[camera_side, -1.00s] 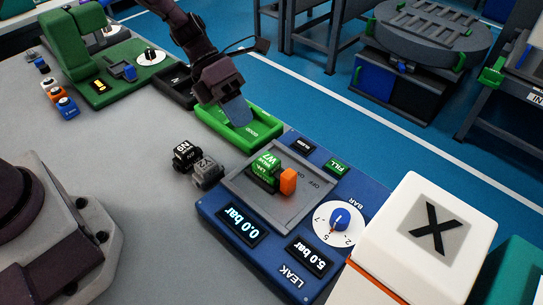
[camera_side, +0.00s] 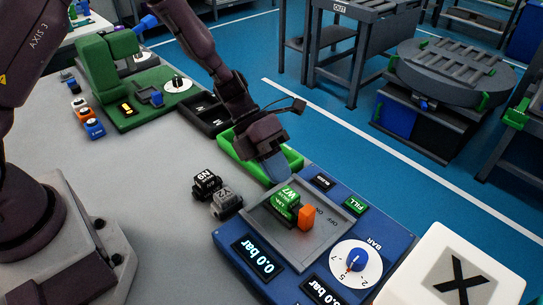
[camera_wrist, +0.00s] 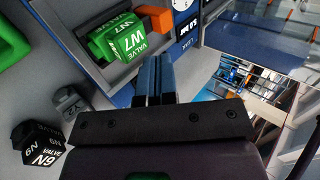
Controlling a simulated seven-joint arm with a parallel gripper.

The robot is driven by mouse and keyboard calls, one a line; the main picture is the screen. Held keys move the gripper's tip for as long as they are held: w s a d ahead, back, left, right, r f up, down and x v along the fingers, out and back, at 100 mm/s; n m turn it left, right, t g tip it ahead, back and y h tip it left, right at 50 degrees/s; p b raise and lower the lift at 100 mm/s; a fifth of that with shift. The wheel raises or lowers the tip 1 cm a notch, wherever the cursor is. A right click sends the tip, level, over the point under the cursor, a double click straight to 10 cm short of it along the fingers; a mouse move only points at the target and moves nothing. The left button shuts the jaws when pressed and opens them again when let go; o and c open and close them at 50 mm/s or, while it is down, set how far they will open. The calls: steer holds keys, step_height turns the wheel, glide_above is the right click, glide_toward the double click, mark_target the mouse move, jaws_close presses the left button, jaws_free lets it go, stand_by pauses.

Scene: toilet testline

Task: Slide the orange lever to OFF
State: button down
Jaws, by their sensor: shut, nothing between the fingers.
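The orange lever (camera_side: 306,217) stands on the grey recessed plate (camera_side: 283,237) of the blue test panel (camera_side: 228,235), beside the ON and OFF lettering. The green valve block W7 (camera_side: 284,204) sits in the plate right next to the lever. In the wrist view the lever (camera_wrist: 155,17) shows behind the green block (camera_wrist: 122,42). My gripper (camera_side: 277,168) is shut and empty, with blue fingertips. It is above the far edge of the panel, near the green tray, apart from the lever. The fingers (camera_wrist: 154,75) point towards the block and lever in the wrist view.
A green tray (camera_side: 228,148) lies beyond the panel. A pressure dial (camera_side: 356,262) and a white box marked X (camera_side: 430,270) are at the right. The grey table is clear at front left.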

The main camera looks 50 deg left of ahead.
mark_target(303, 211)
steer(key=x, duration=0.5)
steer(key=shift+d, duration=1.65)
steer(key=v, duration=1)
